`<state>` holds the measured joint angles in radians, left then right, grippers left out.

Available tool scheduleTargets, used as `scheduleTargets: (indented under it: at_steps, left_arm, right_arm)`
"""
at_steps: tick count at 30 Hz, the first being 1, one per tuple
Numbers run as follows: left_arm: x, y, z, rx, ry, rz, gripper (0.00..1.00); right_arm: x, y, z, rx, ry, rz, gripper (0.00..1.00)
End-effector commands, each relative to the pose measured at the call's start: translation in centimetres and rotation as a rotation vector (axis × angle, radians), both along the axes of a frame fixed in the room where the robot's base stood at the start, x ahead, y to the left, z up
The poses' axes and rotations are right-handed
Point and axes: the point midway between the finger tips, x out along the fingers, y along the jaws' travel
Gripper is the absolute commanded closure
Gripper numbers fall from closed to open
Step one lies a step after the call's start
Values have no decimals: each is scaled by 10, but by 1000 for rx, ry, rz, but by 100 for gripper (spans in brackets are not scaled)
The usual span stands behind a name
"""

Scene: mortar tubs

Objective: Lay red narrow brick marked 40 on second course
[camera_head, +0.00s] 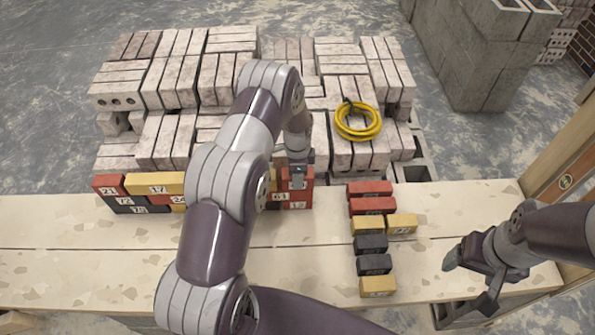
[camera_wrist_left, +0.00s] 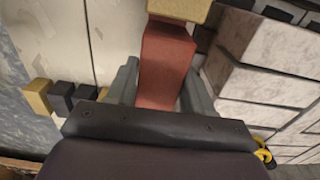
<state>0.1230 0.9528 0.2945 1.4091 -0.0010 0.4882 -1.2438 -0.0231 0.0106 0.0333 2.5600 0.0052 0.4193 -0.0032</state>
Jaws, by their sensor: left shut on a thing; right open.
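My left gripper (camera_head: 297,168) is shut on a red narrow brick (camera_head: 296,184) at the right end of the brick wall. The held brick is above a red brick marked 12 (camera_head: 297,203); I cannot tell if they touch. In the left wrist view, the red brick (camera_wrist_left: 165,65) sits between the fingers of my left gripper (camera_wrist_left: 158,92), with a yellow brick (camera_wrist_left: 180,8) just beyond it. The number on the held brick is not readable. My left arm hides the wall's middle. My right gripper (camera_head: 470,268) is open and empty at the right of the bench.
The wall's left part shows a red brick marked 21 (camera_head: 108,184) and a yellow one marked 17 (camera_head: 155,184) over dark bricks. A column of loose red, yellow and dark bricks (camera_head: 371,244) lies on the bench (camera_head: 80,262). Stacked pale bricks with a yellow hose (camera_head: 358,122) stand behind.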

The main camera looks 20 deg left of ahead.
Motion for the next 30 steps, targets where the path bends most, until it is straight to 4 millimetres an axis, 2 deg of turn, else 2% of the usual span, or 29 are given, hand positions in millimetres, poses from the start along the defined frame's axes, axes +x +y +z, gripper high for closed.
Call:
scheduleTargets:
  at_steps: [8,9,11,18,22,26,30]
  left_arm:
    - [1,0,-4,0,-2,0,96]
    - [0,0,-3,0,-1,0,39]
    - [0,0,-3,0,-1,0,23]
    - [0,0,-2,0,-1,0,23]
    - [1,0,6,1,-4,0,23]
    - [2,0,31,0,-8,0,23]
    - [2,0,69,1,-7,0,23]
  right_arm:
    - [0,0,-4,0,0,0,23]
    - [0,0,-3,0,0,0,23]
    - [0,0,-3,0,0,0,23]
    - [0,0,-3,0,0,0,23]
    - [0,0,-1,0,0,0,23]
    - [0,0,-7,0,0,0,23]
    - [0,0,-12,0,0,0,23]
